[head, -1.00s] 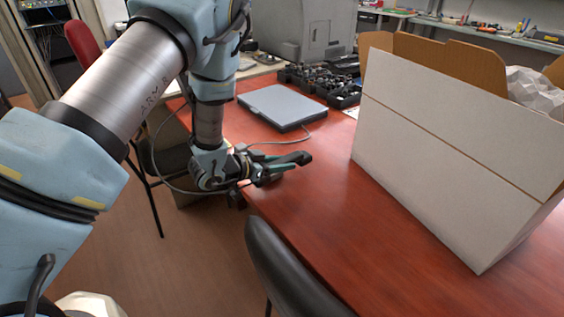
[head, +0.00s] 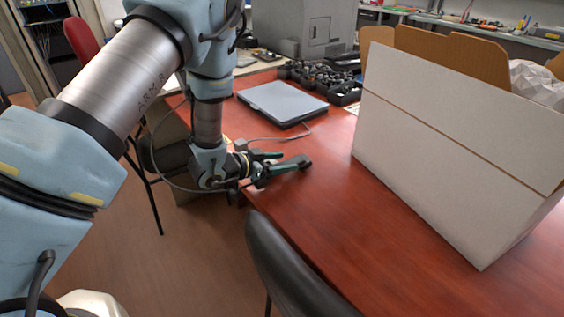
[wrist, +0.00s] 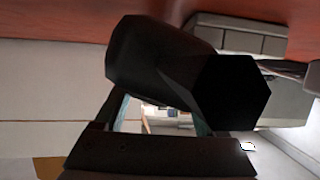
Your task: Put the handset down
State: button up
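My gripper (head: 282,163) is low over the near left edge of the red-brown table (head: 330,215), pointing right. Its teal-and-dark fingers look apart in the head view. A dark piece at their tips (head: 304,161) looks like an end of the handset, but it blends with the fingers. In the wrist view a black handset-like shape (wrist: 150,50) with a six-sided end lies across the fingers and hides their tips. I cannot tell whether the fingers press on it or whether it rests on the table.
A large white carton (head: 440,150) with open flaps stands to the right. A closed grey laptop-like slab (head: 281,103) lies behind my gripper, with a cable beside it. A black chair (head: 290,270) stands at the near edge. The tabletop between gripper and carton is clear.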

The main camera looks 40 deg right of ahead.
jog(key=shift+r, duration=0.1)
jog(key=shift+r, duration=0.25)
jog(key=s+b+v, duration=0.1)
jog(key=b+v, duration=0.1)
jog(key=v, duration=1)
jog(key=w+a+r+n+t+y, duration=0.2)
jog(key=w+a+n+t+y, duration=0.2)
jog(key=w+a, duration=0.45)
jog(key=w+a+r+n+t+y, duration=0.2)
jog(key=w+a+n+t+y, duration=0.15)
jog(key=w+a, duration=0.55)
jog(key=s+a+r+n+g+y, duration=0.1)
jog(key=s+a+n+y, duration=0.15)
jog(key=a, duration=0.45)
jog(key=s+a+r+n+g+y, duration=0.1)
jog(key=s+a+n+y, duration=0.2)
jog(key=a, duration=0.5)
jog(key=s+a+r+n+g, duration=0.2)
jog(key=s+a+n+g, duration=0.1)
jog(key=s, duration=0.4)
jog(key=shift+s+a+r+n+y, duration=0.4)
jog(key=shift+a+n, duration=0.3)
jog(key=shift+a, duration=0.45)
jog(key=shift+w, duration=0.1)
jog(key=shift+c, duration=0.3)
